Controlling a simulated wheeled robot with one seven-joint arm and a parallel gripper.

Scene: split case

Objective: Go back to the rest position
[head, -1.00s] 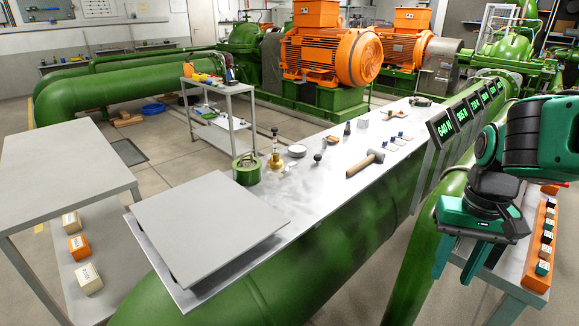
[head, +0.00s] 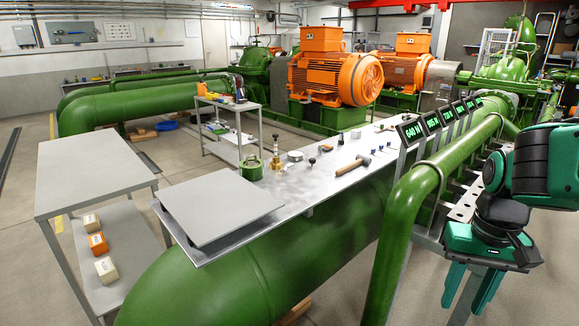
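My gripper (head: 470,290) is at the right of the head view, at the end of my green and black arm. Its two green fingers point down and stand apart, with nothing seen held between them. It hangs in front of and to the right of the long grey work surface (head: 330,185), clear of the tools on it. The floor and part of a grey support show behind the fingers.
A green pipe (head: 392,240) and a row of lit displays (head: 413,132) stand left of my arm. A hammer (head: 352,165) and a green pot (head: 251,168) lie on the work surface. A grey table (head: 85,170) is at the left; open floor lies front right.

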